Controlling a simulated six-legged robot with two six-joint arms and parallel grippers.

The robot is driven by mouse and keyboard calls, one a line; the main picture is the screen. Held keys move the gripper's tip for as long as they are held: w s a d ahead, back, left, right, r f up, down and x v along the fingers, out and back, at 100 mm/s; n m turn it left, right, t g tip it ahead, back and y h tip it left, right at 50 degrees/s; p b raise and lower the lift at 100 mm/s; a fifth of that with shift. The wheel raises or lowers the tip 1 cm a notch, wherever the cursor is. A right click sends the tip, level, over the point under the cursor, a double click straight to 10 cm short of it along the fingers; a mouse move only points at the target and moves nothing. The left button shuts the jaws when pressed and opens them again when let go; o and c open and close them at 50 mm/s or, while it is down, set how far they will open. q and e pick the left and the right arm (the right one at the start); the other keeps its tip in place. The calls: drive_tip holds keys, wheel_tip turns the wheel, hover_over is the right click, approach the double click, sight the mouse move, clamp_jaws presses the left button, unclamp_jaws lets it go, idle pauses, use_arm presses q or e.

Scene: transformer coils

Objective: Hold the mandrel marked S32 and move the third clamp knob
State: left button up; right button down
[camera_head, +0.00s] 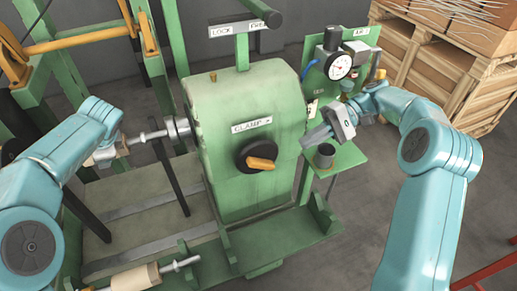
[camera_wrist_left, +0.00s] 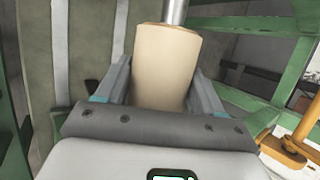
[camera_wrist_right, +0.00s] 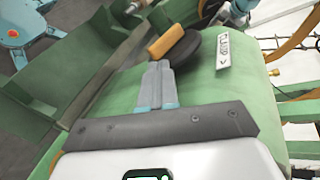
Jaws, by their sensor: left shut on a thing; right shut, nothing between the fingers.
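A tan mandrel (camera_wrist_left: 165,65) on a metal shaft (camera_head: 156,135) reaches into the chuck of the green machine; no S32 mark is readable. My left gripper (camera_head: 108,152) is shut around the mandrel, with a finger on each side in the left wrist view. A black round clamp knob (camera_head: 243,153) with an orange handle (camera_head: 262,163) sits on the green housing, under a CLAMP label (camera_head: 252,126). The knob also shows in the right wrist view (camera_wrist_right: 186,50). My right gripper (camera_head: 310,138) is shut and empty, to the right of the knob in the head view and apart from it.
A second tan mandrel (camera_head: 135,279) lies at the lower left. A LOCK lever (camera_head: 240,30) rises above the housing. Wooden crates (camera_head: 440,75) stand at the back right.

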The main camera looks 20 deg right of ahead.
use_arm(q)
drive_tip(key=shift+s+d+f, duration=0.1)
drive_tip(key=shift+d+f, duration=0.15)
drive_tip(key=shift+d, duration=0.05)
use_arm(e)
wheel_tip(320, 180, up, 8)
drive_tip(key=m+h, duration=0.7)
drive_tip(key=m, duration=0.6)
approach(274, 165)
drive_tip(key=x, duration=0.7)
drive_tip(key=shift+d, duration=0.1)
